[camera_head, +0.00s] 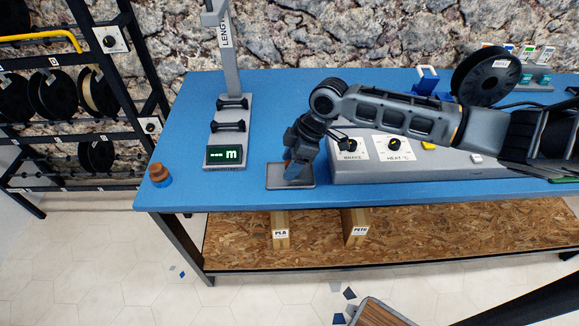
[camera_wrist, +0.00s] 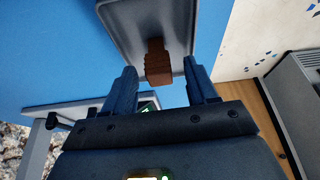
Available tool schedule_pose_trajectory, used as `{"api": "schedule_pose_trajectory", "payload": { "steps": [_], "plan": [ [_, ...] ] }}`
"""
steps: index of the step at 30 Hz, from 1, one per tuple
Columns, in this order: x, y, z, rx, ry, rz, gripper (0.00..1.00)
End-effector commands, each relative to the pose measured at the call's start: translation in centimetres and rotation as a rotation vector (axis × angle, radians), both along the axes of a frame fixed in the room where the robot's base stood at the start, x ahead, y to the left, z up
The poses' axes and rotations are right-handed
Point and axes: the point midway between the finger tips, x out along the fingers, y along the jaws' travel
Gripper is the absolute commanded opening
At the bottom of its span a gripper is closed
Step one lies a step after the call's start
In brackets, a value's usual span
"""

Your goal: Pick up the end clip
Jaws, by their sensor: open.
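The end clip appears to be a small red-brown ridged piece (camera_wrist: 158,64). In the wrist view it lies on a shallow grey tray (camera_wrist: 118,16), at the tray's near side. My gripper (camera_wrist: 161,72) is open, with one blue finger on each side of the clip and a visible gap to both. I cannot tell how far above the tray the fingertips are. In the head view my gripper (camera_head: 293,172) points down over the grey tray (camera_head: 309,184) at the table's front.
The blue table (camera_head: 190,135) holds a length gauge (camera_head: 226,157) left of the tray and a control box (camera_head: 440,172) close on the right. A brown and blue round object (camera_head: 160,174) stands at the left corner. A black spool (camera_head: 485,78) is behind my arm.

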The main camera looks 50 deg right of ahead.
Motion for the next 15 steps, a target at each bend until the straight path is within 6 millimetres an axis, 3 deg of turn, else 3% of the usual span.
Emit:
{"api": "schedule_pose_trajectory", "payload": {
  "steps": [9,15],
  "plan": [
    [0.18,0.18,-0.64,0.000,-0.002,0.001,0.57],
    [0.18,0.17,-0.63,-0.001,-0.001,0.001,0.39]
  ]
}}
